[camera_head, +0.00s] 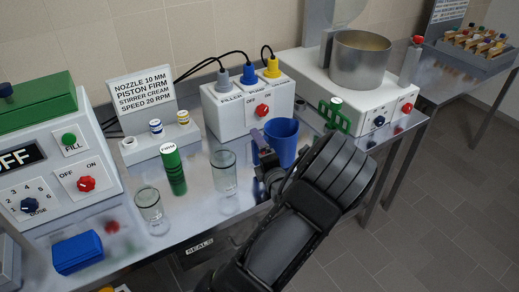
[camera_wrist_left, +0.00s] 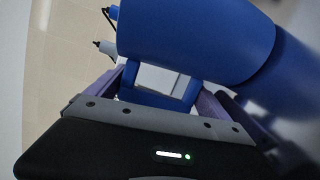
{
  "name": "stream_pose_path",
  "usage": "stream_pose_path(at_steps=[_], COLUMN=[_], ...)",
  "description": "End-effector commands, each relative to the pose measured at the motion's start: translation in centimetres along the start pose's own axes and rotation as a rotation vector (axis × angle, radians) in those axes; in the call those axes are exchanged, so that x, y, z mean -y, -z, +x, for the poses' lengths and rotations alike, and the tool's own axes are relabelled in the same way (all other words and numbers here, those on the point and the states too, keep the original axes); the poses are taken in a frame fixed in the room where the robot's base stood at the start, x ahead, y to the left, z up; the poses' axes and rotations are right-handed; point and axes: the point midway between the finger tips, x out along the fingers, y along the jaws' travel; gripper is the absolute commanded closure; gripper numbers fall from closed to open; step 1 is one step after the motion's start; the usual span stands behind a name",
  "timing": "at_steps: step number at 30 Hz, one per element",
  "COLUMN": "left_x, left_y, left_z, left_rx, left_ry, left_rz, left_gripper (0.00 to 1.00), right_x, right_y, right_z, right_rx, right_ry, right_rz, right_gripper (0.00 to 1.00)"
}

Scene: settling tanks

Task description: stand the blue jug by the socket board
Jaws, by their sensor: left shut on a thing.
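The blue jug (camera_head: 284,135) is upright, its open mouth facing up, at the front right of the socket board in the head view. My left gripper (camera_head: 264,163) is shut on the jug's handle, on its left side. In the left wrist view the jug (camera_wrist_left: 195,40) fills the top, with its handle between the fingers of the gripper (camera_wrist_left: 160,92). The white socket board (camera_head: 228,112) holds grey, blue and yellow plugs and has a red switch. My arm hides the jug's base, so I cannot tell whether it touches the bench. My right gripper is out of view.
Two clear glasses (camera_head: 224,172) and a green cylinder (camera_head: 173,168) stand left of the jug. A green rack (camera_head: 334,116) and a white machine with a metal pot (camera_head: 360,62) are to the right. A blue box (camera_head: 78,252) lies front left on the steel bench (camera_head: 190,215).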

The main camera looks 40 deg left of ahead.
Motion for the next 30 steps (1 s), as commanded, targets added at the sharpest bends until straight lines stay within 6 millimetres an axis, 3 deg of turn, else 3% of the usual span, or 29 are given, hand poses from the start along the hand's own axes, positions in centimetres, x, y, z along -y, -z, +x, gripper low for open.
stream_pose_path(at_steps=[8, 9, 12, 22, 30], left_x=[0.4, 0.3, 0.3, -0.2, 0.0], left_y=[0.1, 0.1, 0.1, 0.0, -0.2], left_z=[0.0, 0.0, 0.0, 0.0, -3.9], left_rx=[0.0, 0.0, 0.0, 0.0, 0.004], left_ry=[-0.001, 0.0, 0.0, 0.0, 0.002], left_rz=[0.001, 0.0, 0.0, -0.001, 0.001], left_gripper=[0.78, 0.06, 0.0, 0.0, 0.0], right_x=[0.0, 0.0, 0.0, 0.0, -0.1], right_y=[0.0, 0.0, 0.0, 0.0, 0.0], right_z=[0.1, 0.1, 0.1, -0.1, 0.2], right_rx=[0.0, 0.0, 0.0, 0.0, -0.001], right_ry=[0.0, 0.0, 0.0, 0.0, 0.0], right_rz=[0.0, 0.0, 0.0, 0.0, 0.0], right_gripper=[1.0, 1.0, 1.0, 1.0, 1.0])
